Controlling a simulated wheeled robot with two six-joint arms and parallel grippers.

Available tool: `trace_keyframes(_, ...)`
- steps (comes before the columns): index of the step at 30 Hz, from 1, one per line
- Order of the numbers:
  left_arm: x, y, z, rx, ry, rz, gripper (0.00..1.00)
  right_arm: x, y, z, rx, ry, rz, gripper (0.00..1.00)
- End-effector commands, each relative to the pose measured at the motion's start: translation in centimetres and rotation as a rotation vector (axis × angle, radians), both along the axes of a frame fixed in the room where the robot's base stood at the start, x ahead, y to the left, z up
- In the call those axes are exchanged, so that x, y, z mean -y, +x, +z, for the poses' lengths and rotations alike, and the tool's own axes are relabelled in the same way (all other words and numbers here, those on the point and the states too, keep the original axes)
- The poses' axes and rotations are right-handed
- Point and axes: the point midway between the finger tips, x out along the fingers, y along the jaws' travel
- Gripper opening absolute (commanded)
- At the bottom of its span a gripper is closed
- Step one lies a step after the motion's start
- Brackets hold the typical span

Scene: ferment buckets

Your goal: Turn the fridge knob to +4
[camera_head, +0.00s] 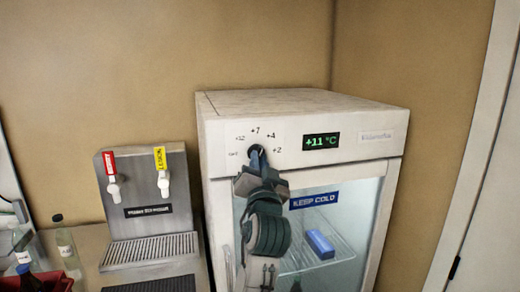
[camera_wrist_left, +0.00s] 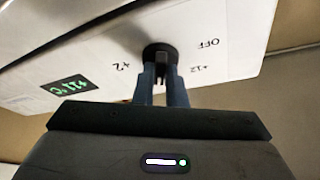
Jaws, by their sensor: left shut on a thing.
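The white fridge (camera_head: 300,102) has a dark round knob (camera_head: 257,150) at the left of its front panel, ringed by the marks OFF, +12, +7, +4 and +2. Its green display (camera_head: 321,142) reads +11 °C. My left gripper (camera_head: 255,163) is shut on the knob, coming from below and in front. In the left wrist view the two fingers (camera_wrist_left: 164,88) close around the black knob (camera_wrist_left: 160,53), with +2, +12 and OFF legible around it. The +4 and +7 marks are not legible there. The knob's pointer is hard to make out. My right gripper is not in view.
A steel drink dispenser (camera_head: 147,190) with red and yellow tap labels stands left of the fridge. A blue box (camera_head: 320,243) lies on a shelf behind the glass door. A red crate (camera_head: 35,283) and bottles are at the lower left.

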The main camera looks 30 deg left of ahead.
Motion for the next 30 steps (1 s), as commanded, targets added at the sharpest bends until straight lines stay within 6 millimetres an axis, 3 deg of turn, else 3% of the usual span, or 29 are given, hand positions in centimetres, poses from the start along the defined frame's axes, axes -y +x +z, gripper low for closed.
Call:
trace_keyframes(1, -0.1, -0.1, 1.0, -0.026, 0.028, 0.001, 0.0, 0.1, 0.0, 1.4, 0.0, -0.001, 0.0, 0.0)
trace_keyframes(3, -0.1, -0.1, 1.0, -0.065, 0.062, 0.0, 0.0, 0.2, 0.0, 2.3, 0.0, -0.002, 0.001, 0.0)
trace_keyframes(12, -0.2, -0.2, 0.8, -0.188, 0.169, 0.001, 0.0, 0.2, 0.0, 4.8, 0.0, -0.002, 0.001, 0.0)
trace_keyframes(30, -0.2, -0.2, 0.5, -0.235, 0.211, 0.002, 0.0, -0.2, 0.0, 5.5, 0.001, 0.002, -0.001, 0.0)
